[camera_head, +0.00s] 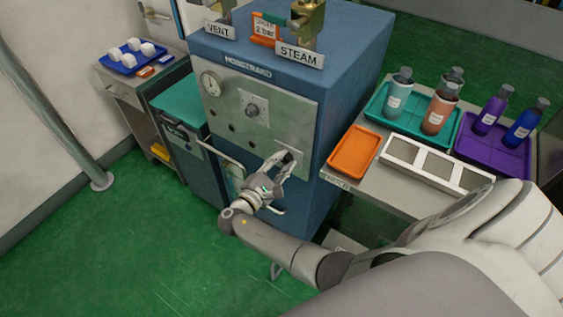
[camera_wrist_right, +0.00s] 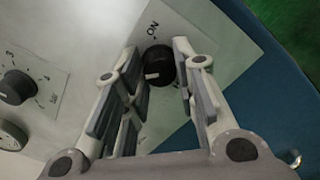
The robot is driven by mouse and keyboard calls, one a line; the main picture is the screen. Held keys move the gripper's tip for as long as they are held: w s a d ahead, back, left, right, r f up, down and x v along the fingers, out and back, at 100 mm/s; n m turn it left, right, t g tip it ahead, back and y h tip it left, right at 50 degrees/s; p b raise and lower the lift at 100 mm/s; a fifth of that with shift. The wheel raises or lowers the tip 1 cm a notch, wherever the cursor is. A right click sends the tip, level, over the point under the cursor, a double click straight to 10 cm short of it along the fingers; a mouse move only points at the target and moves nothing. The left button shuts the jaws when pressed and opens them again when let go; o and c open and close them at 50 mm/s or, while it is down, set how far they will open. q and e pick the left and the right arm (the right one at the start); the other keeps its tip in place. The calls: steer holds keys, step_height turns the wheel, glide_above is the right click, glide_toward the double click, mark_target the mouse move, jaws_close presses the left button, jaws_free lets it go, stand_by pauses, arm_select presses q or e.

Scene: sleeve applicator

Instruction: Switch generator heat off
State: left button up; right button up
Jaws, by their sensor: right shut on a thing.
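The generator (camera_head: 325,95) is a blue cabinet with a grey front panel (camera_head: 290,118). My right gripper (camera_head: 282,158) is at the panel's lower right. In the right wrist view, a round black knob (camera_wrist_right: 159,62) with a white mark sits between the fingertips of my right gripper (camera_wrist_right: 157,52). The fingers are closed around this knob. The white mark lies at the knob's lower left in this view. In the head view the gripper hides the knob. My left gripper is not in view.
The panel also has a gauge (camera_head: 210,84) and another black knob (camera_head: 252,110) with a scale. A side table (camera_head: 375,188) at right holds bottles on teal and purple trays and an orange tray (camera_head: 354,150). A low teal-topped unit (camera_head: 190,105) stands at left.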

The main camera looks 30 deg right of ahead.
steer(key=shift+f, duration=0.1)
steer(key=o, duration=1)
steer(key=shift+o, duration=0.2)
steer(key=v, duration=1.2)
steer(key=shift+f, duration=0.15)
